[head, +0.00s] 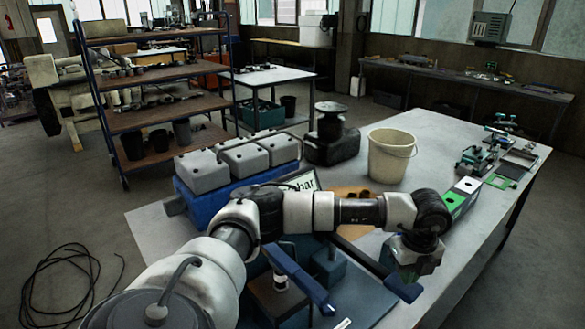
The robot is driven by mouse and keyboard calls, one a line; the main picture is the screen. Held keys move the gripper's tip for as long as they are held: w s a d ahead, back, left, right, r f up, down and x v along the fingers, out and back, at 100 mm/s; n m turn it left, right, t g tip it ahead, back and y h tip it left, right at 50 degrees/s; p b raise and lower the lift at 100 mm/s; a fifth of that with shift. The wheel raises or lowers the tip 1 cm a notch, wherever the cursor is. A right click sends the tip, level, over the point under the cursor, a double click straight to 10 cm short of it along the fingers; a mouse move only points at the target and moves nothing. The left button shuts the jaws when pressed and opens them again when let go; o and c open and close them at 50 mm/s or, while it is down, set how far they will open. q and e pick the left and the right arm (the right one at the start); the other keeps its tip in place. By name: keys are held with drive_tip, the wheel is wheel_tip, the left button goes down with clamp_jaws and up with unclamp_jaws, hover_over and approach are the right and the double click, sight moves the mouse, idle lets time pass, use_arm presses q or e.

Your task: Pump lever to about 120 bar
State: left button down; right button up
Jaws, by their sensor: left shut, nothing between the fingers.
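My left gripper (412,262) is at the end of my left arm, which crosses the view from the lower left. It points down and is shut with nothing in it. A dark bar with a blue end (403,288) runs just below and beside it; I cannot tell if they touch. A second blue bar (300,279) slopes down to the right, nearer to me. Which one is the pump lever is unclear. A display sign (304,182) shows "bar", its number largely hidden by my arm. The blue pump housing (328,264) is partly covered. My right gripper is out of view.
Grey cylinder-head blocks (243,160) on a blue base stand behind my arm. A cream bucket (391,155) and a black device (332,137) stand farther back on the table (430,135). Green and white boxes (460,197) and small fixtures (480,157) are at right.

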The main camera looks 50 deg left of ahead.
use_arm(q)
drive_tip(key=shift+r, duration=0.55)
drive_tip(key=shift+d, duration=0.1)
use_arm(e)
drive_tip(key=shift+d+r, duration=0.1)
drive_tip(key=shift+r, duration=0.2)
use_arm(q)
drive_tip(key=shift+r+p, duration=1.2)
drive_tip(key=shift+r, duration=0.8)
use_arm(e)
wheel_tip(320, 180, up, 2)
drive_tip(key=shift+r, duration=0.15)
use_arm(q)
drive_tip(key=shift+f, duration=0.1)
